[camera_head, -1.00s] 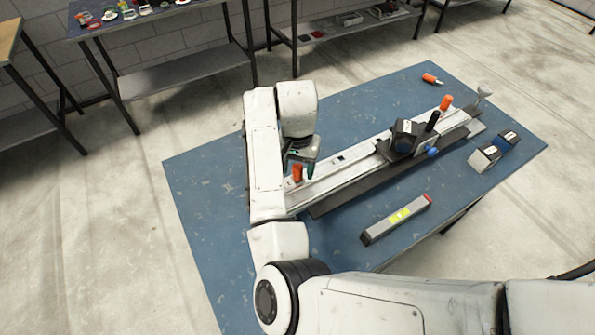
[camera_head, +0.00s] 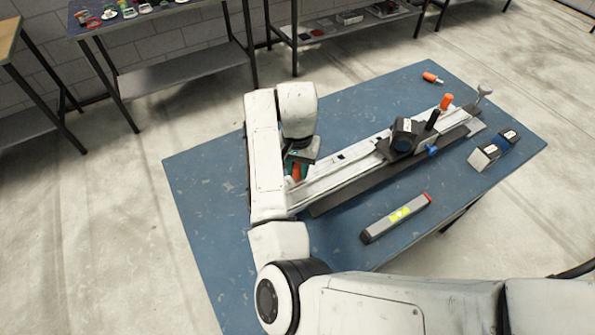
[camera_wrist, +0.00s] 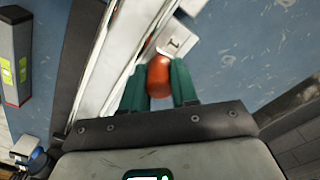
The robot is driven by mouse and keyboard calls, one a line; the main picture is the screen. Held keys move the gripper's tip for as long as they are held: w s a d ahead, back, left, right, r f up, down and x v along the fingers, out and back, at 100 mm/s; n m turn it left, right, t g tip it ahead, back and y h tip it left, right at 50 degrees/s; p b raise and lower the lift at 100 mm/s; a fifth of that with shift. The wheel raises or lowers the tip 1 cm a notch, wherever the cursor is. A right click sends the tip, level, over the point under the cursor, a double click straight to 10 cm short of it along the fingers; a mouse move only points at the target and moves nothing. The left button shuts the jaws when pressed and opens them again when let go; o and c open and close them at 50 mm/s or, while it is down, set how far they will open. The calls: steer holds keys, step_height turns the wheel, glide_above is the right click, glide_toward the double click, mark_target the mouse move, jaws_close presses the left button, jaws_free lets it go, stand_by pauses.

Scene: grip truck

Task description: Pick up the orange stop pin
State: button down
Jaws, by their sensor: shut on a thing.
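My gripper (camera_wrist: 158,82) has its green fingers on both sides of an orange pin (camera_wrist: 158,72) in the wrist view, shut on it. The pin is at the near left end of the white rail (camera_head: 325,182) in the head view, where it shows as orange (camera_head: 296,172) under my gripper (camera_head: 298,163). Whether its lower end is still seated in the rail is hidden. A second orange pin (camera_head: 446,101) stands upright near the rail's far end. A third orange piece (camera_head: 431,78) lies on the blue tabletop behind the rail.
A dark carriage with a black handle and blue knob (camera_head: 404,140) sits on the rail. A grey level with a yellow-green label (camera_head: 396,218) lies in front. The blue table (camera_head: 210,180) is bare at left.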

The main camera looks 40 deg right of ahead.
steer(key=shift+r, duration=0.2)
steer(key=shift+r+b, duration=0.3)
steer(key=shift+r, duration=0.35)
steer(key=s+a+r+p, duration=0.2)
steer(key=s+r+p, duration=0.1)
steer(key=s+r, duration=1)
steer(key=shift+s+a+r+p, duration=0.1)
steer(key=shift+s+r+p, duration=0.1)
steer(key=shift+r+p, duration=1.3)
steer(key=shift+s+a+r+p, duration=0.1)
steer(key=shift+s+r+p, duration=0.1)
steer(key=shift+r+p, duration=1.25)
